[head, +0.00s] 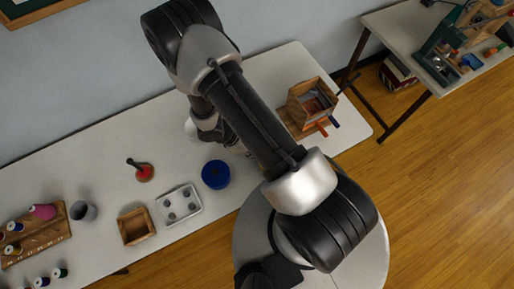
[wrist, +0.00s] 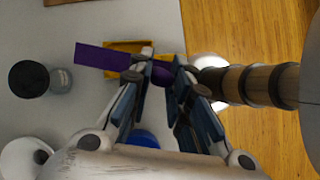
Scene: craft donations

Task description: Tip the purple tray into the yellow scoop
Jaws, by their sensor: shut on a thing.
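In the wrist view my gripper (wrist: 164,64) is shut on the purple tray (wrist: 102,60). The tray shows as a flat purple strip reaching left from the jaws, with a bit of purple between the fingers. The yellow scoop (wrist: 124,46) lies just beyond and partly behind the tray and fingertips, so only parts of its yellow edges show. I cannot tell the tray's tilt or what it holds. In the head view my arm hides the tray, the scoop and most of the gripper.
A blue round container (head: 215,174) stands near my gripper. Left of it are a white tray (head: 179,204), a wooden box (head: 136,227), a red-based stand (head: 144,172), a grey cup (head: 83,211) and a spool rack (head: 38,238). A wooden box (head: 306,101) stands at the table's right end.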

